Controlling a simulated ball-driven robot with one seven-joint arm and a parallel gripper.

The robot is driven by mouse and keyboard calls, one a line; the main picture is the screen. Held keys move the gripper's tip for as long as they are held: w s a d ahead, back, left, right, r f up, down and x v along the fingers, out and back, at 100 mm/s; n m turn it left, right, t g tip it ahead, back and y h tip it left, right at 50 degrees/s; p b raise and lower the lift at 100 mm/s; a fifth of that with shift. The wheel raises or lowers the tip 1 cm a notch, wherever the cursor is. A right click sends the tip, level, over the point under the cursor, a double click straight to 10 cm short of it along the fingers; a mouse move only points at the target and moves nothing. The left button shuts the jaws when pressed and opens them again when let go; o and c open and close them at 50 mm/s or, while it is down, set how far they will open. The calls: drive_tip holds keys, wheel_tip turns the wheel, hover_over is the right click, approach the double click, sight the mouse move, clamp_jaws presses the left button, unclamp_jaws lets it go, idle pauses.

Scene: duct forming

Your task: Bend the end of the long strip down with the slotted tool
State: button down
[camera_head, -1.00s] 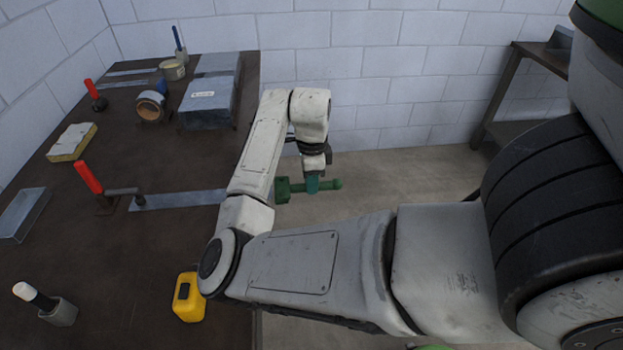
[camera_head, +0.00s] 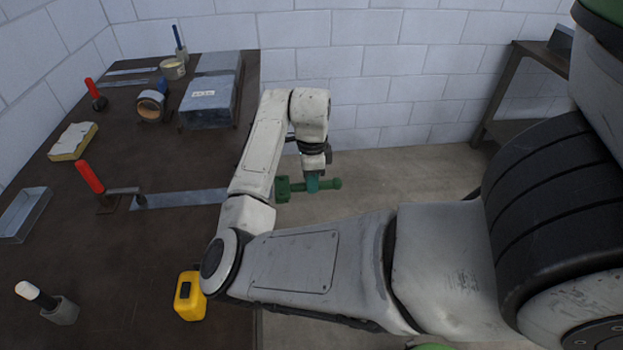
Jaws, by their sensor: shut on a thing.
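The long strip (camera_head: 183,199) is a flat grey metal piece lying on the dark table. A toggle clamp with a red handle (camera_head: 90,177) stands at its left end. Its right part passes behind my arm, so its end is hidden. My gripper (camera_head: 312,184) is shut on the green slotted tool (camera_head: 330,184) and holds it level, out past the table's right edge above the floor. The tool's wide head (camera_head: 283,189) points left toward the table. Its slot cannot be made out, and I cannot tell whether it touches the strip.
A yellow tape measure (camera_head: 189,297) lies near the table's (camera_head: 110,270) right edge, close to my arm's elbow. A grey duct box (camera_head: 209,103), a tape roll (camera_head: 152,106), a sponge-like block (camera_head: 72,141) and a metal channel (camera_head: 25,214) also lie there. A shelf (camera_head: 525,75) stands far right.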

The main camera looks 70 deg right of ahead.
sight(305, 184)
drive_tip(key=shift+w+a, duration=0.25)
drive_tip(key=shift+w, duration=0.35)
drive_tip(key=shift+w+a, duration=0.2)
drive_tip(key=shift+w, duration=0.4)
idle(1.5)
drive_tip(key=shift+f+p, duration=0.1)
drive_tip(key=shift+p, duration=0.25)
idle(0.7)
drive_tip(key=shift+s+f+t+y, duration=0.15)
drive_tip(key=shift+f+t+y, duration=0.1)
drive_tip(key=shift+f+t, duration=0.3)
drive_tip(key=shift+s+f+t+y, duration=0.15)
drive_tip(key=shift+f+t+y, duration=0.1)
drive_tip(key=shift+f+t, duration=0.3)
drive_tip(key=shift+f, duration=0.2)
drive_tip(key=shift+f+t+y, duration=0.4)
drive_tip(key=shift+f+t, duration=0.5)
